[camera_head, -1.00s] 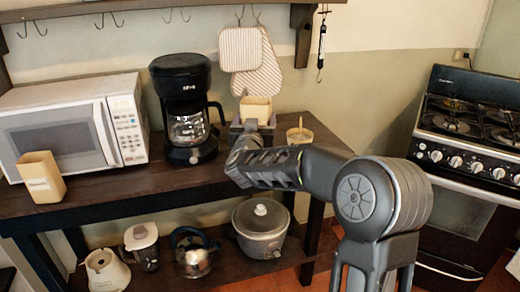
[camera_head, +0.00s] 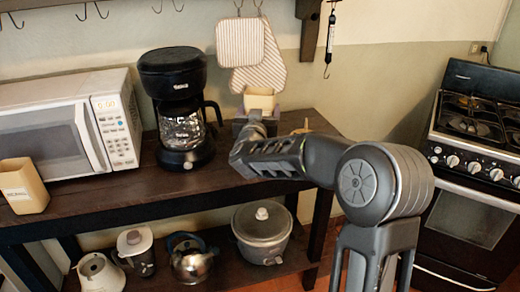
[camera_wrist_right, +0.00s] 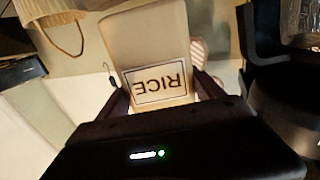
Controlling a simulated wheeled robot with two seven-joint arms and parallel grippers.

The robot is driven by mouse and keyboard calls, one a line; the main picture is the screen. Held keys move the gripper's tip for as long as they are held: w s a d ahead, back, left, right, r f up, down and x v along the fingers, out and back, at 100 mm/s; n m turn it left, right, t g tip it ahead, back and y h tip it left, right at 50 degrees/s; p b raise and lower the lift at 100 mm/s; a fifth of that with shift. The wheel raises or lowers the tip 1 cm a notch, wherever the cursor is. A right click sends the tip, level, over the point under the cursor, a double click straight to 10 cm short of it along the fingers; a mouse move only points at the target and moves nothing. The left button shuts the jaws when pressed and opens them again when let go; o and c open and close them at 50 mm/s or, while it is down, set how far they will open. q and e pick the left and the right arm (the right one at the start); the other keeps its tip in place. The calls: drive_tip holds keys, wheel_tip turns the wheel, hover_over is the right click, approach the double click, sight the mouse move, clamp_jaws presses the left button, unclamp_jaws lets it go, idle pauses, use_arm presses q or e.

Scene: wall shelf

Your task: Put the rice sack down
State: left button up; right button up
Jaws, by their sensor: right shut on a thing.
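The rice sack (camera_head: 260,100) is a cream, box-like bag held in my right gripper (camera_head: 254,122), above or at the back of the wooden counter. In the right wrist view the sack (camera_wrist_right: 150,42) fills the upper middle, its RICE label upside down, with the fingers of the gripper (camera_wrist_right: 162,92) on either side of it. My right gripper is shut on it. The arm hides the sack's lower part in the head view, so I cannot tell whether it touches the counter. My left gripper is not in view.
A black coffee maker (camera_head: 178,110) and a white microwave (camera_head: 70,125) stand left on the counter (camera_head: 150,193). Another tan bag (camera_head: 22,187) is at the front left. Striped mitts (camera_head: 258,65) hang behind. A rice cooker (camera_head: 262,232) and kettle (camera_head: 190,257) sit below.

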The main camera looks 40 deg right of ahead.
wheel_tip(320, 180, down, 5)
drive_tip(key=shift+r, duration=0.1)
drive_tip(key=shift+f+b, duration=0.4)
drive_tip(key=shift+f, duration=1.5)
drive_tip(key=shift+f, duration=0.1)
drive_tip(key=o, duration=1.5)
drive_tip(key=shift+f, duration=0.15)
drive_tip(key=shift+c, duration=0.2)
drive_tip(key=o, duration=0.5)
drive_tip(key=shift+c, duration=0.2)
